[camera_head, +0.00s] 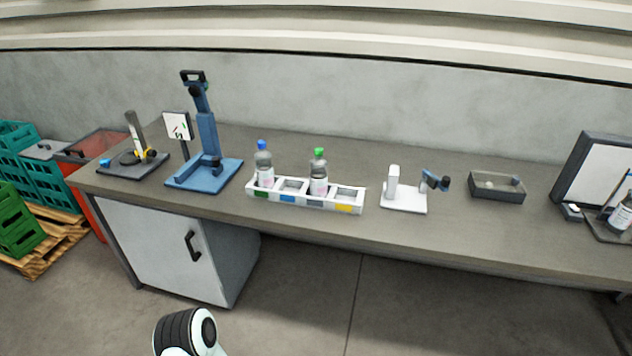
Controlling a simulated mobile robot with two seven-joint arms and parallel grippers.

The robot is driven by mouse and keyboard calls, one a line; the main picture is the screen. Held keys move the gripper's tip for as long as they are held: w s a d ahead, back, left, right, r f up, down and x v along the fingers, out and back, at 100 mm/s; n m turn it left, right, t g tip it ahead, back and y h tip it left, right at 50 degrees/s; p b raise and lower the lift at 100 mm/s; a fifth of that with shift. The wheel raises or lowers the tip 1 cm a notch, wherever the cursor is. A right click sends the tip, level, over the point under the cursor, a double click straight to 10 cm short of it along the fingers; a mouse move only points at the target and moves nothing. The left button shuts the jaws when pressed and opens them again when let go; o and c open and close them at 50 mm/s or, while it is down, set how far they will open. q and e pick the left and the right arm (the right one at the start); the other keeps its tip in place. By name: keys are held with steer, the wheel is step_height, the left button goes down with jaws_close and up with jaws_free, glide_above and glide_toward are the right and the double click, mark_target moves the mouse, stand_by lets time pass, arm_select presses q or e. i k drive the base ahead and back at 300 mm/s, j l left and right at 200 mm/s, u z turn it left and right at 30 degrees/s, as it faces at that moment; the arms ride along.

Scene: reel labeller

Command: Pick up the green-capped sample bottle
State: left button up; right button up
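The green-capped sample bottle (319,174) stands upright in a white rack (305,201) on the workbench. It sits in the third compartment from the left, above a grey label. A blue-capped bottle (264,166) stands upright in the leftmost compartment, above a green label. The second compartment and the rightmost one, with the yellow label, look empty. Part of one of my arms shows at the bottom of the view, well below and in front of the bench. Neither of my grippers is in view.
A blue stand (206,150) is left of the rack. A white device (405,199) and a grey tray (497,187) are right of it. Another bottle (621,214) stands near a screen (597,180) at the far right. A cabinet (165,246) is under the bench.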

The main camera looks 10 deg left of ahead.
mark_target(318, 176)
steer(key=i+l, duration=0.15)
steer(key=i, duration=0.2)
steer(key=i+l+u, duration=0.65)
steer(key=i, duration=0.15)
